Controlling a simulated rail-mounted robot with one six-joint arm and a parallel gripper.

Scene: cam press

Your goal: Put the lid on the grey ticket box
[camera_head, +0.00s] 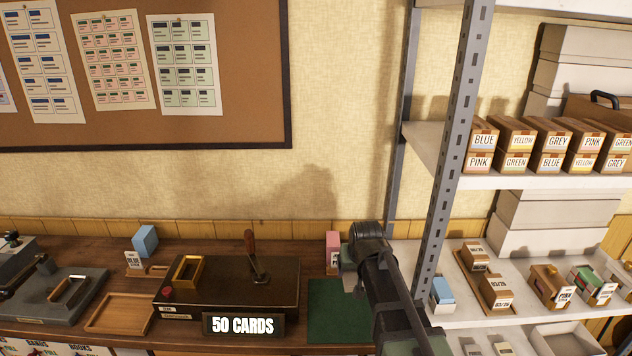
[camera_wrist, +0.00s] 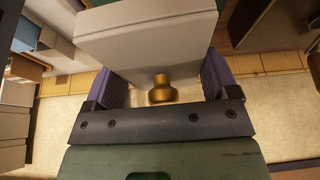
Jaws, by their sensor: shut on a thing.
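In the wrist view my gripper (camera_wrist: 162,82) is shut on a pale grey, flat-faced piece with a brass knob (camera_wrist: 162,90), which looks like the lid (camera_wrist: 145,42). The purple-grey finger pads sit at its two sides, and the knob faces the palm. In the head view my arm covers most of the gripper and the held piece, right of the green mat. I cannot pick out the open grey ticket box with certainty. Small boxes labelled GREY (camera_head: 558,142) stand in the stacked rows on the middle shelf.
A brown card machine (camera_head: 225,295) with a "50 CARDS" sign stands on the counter, left of a green mat (camera_head: 325,312). A pink block (camera_head: 332,240) stands behind the mat. The shelf post (camera_head: 447,170) rises right of my arm. Small ticket boxes (camera_head: 550,285) stand on the lower shelf.

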